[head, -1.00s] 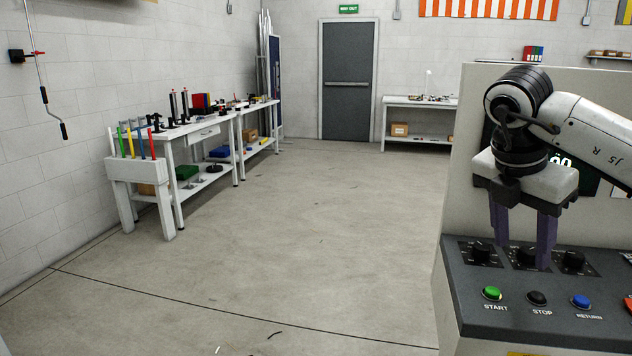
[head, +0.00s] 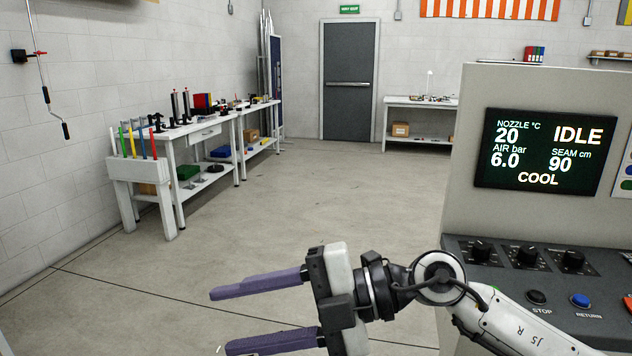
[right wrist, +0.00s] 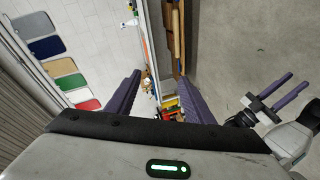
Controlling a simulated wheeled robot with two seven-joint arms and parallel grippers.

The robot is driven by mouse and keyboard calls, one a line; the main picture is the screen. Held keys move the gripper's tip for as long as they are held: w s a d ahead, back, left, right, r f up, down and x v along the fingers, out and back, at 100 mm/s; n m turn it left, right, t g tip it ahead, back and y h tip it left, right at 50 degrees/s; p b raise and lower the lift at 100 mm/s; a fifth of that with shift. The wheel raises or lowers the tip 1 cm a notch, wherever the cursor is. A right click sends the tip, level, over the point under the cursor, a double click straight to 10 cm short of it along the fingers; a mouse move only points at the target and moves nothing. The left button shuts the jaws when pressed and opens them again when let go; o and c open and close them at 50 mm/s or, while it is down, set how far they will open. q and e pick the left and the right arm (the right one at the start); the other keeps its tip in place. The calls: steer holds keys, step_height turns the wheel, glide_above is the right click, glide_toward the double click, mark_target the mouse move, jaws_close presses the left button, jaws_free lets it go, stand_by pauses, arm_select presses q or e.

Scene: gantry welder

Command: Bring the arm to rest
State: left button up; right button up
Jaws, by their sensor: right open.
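My right gripper (head: 220,321) is in front of the console, low in the head view. Its purple fingers point left and stand apart, with nothing between them. The right wrist view also shows its two fingers (right wrist: 155,97) apart and empty. My left gripper (right wrist: 300,81) shows at the right edge of the right wrist view, its two purple fingers apart; it is outside the head view. The console (head: 462,150) stands at the right. Its screen (head: 540,152) reads IDLE, COOL, nozzle 20, air 6.0, seam 90.
The console panel has several black knobs (head: 527,256), a black STOP button (head: 537,297) and a blue RETURN button (head: 580,300). My right arm hides the START button. A workbench (head: 190,130) with tools stands at the left wall. The floor (head: 330,200) between is clear.

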step_height(320, 180, up, 8)
steer(key=m+t+y, duration=0.5)
steer(key=y, duration=0.1)
steer(key=w+d+m+t+h, duration=0.55)
steer(key=d+m+t, duration=0.35)
steer(key=m+t, duration=0.3)
steer(key=w+d+f+m+t+h, duration=0.1)
steer(key=w+d+f+m+h, duration=0.1)
steer(key=d+f+m+h, duration=1.05)
steer(key=s+d+f+g+h, duration=0.2)
steer(key=s+d+f+g, duration=0.15)
steer(key=f, duration=0.45)
steer(key=s+d+f+g+h, duration=0.1)
steer(key=s+d+f+g, duration=0.3)
steer(key=f, duration=0.4)
steer(key=s+d+f+g, duration=0.1)
steer(key=s+f+g, duration=0.35)
steer(key=s, duration=0.55)
steer(key=s+d+f+g, duration=0.1)
steer(key=s+f+g, duration=0.2)
steer(key=s+f, duration=0.5)
steer(key=w+a+f+t+y, duration=0.2)
steer(key=a+f+t, duration=0.3)
steer(key=f, duration=0.4)
steer(key=shift+a+f+m+t, duration=0.3)
steer(key=shift+a+f+m, duration=0.05)
steer(key=shift+a+f, duration=0.05)
